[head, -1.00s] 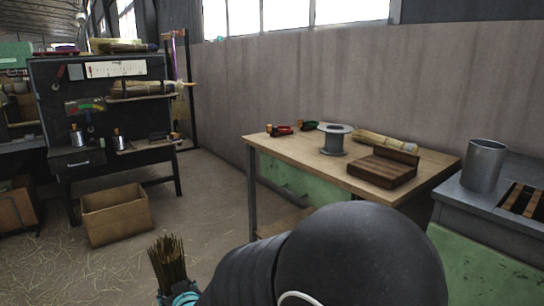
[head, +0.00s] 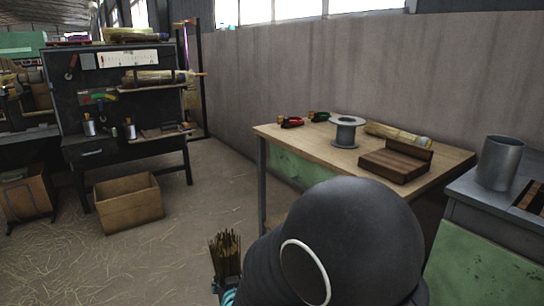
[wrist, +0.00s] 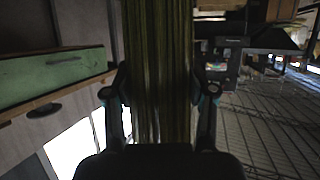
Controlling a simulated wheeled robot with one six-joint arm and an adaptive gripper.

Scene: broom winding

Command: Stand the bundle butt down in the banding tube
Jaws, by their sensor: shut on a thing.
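The bundle (head: 226,257) of brown-green straw stands up from my gripper low in the head view, left of my arm. In the wrist view the bundle (wrist: 158,70) fills the middle, with the fingers of my gripper (wrist: 160,100) shut on it from both sides. Its butt end is not clearly shown. A grey metal cylinder, which looks like the banding tube (head: 499,163), stands upright with its mouth up on the grey bench at the right. My gripper is well left of the tube and apart from it.
A wooden table (head: 290,138) holds a wire spool (head: 346,132), a wooden block (head: 396,160), red- and green-handled tools and another straw bundle (head: 398,135). A cardboard box (head: 129,201) sits on the floor before a dark workbench (head: 150,146). The floor between is open.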

